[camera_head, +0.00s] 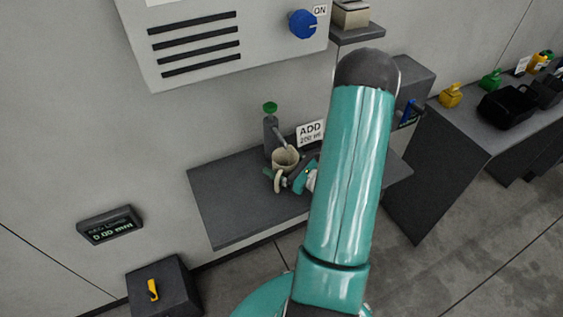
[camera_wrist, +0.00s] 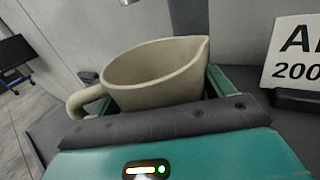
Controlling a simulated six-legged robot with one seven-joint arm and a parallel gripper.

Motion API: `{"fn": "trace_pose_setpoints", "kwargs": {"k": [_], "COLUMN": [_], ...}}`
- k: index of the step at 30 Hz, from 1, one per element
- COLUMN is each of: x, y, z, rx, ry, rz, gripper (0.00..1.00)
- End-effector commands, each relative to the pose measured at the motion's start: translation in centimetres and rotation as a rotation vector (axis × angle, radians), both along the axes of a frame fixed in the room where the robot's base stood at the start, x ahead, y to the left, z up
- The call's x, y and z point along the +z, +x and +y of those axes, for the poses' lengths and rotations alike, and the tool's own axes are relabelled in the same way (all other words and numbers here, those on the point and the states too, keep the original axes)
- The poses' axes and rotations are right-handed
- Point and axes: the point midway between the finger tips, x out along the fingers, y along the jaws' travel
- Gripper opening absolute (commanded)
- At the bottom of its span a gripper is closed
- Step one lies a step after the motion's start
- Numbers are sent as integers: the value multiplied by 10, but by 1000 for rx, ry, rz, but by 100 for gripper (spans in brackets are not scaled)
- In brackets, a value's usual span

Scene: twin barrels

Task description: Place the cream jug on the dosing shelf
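The cream jug (camera_head: 286,158) is at the dark grey dosing shelf (camera_head: 232,200), close to the spout of a small dispenser (camera_head: 271,133) with a green knob. The wrist view shows the jug (camera_wrist: 150,75) large, with its open rim up and its handle on the left. My gripper (camera_head: 302,178) reaches the jug from the right in the head view. In the wrist view its fingers (camera_wrist: 160,95) lie on both sides of the jug and appear closed on it. The jug's base is hidden, so I cannot tell whether it touches the shelf.
A sign reading ADD 200 (camera_head: 310,134) stands behind the jug. A wall cabinet with a blue knob (camera_head: 302,24) hangs above. A display (camera_head: 110,226) and a box with a yellow handle (camera_head: 153,289) are lower left. Coloured containers stand on the right bench (camera_head: 462,128).

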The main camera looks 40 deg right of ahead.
Motion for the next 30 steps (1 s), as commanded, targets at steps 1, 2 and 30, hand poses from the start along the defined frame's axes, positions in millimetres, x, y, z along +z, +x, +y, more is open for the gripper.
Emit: {"fn": "trace_pose_setpoints", "kwargs": {"k": [1, 2, 30], "x": [0, 0, 3], "y": [0, 0, -104], "z": [0, 0, -27], "rx": [-1, -1, -2], "ry": [0, 0, 1], "rz": [0, 0, 0], "gripper": [90, 90, 90]}}
